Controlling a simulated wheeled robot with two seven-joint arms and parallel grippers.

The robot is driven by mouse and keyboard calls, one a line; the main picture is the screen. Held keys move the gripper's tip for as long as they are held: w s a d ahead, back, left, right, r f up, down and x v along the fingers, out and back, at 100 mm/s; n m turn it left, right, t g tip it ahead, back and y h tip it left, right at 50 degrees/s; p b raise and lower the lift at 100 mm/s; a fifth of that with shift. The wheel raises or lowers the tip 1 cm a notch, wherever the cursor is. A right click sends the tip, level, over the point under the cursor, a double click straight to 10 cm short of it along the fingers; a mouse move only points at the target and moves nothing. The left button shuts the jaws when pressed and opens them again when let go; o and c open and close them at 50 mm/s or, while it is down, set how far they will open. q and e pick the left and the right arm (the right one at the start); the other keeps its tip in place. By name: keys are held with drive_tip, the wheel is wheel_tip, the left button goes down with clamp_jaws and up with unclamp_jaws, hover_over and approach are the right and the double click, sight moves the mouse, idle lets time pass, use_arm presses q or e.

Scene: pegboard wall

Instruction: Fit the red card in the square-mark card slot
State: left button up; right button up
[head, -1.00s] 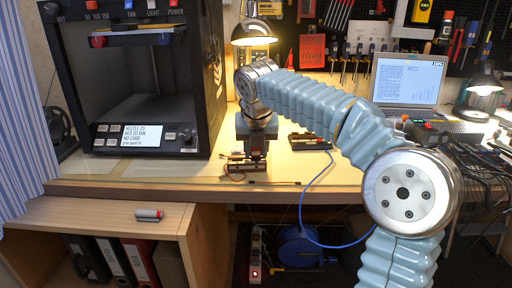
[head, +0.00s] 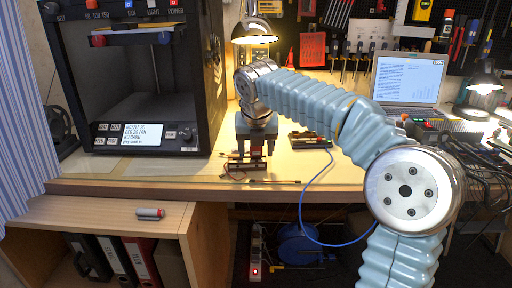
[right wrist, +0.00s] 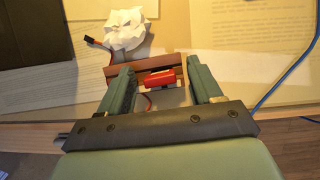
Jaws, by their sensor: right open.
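My right gripper (head: 256,154) points down over the workbench and is open. Its two fingers stand on either side of a red card (right wrist: 172,77), which also shows between them in the head view (head: 256,148). The card is at a low brown holder (right wrist: 145,67) with wires, which also shows in the head view (head: 238,166). I cannot tell how deep the card sits or which mark the slot bears; the fingers hide part of the holder. My left gripper is not in view.
A black printer (head: 212,90) stands left of my right arm, its screen (head: 135,133) reading NO CARD. A second small dark module (head: 311,141) with a blue cable lies right. Crumpled white paper (right wrist: 125,30) lies beyond the holder.

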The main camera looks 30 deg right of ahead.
drive_tip(key=shift+r, duration=0.1)
drive_tip(key=p+v, duration=0.3)
drive_tip(key=v, duration=1)
drive_tip(key=shift+r, duration=0.25)
drive_tip(key=shift+s, duration=0.15)
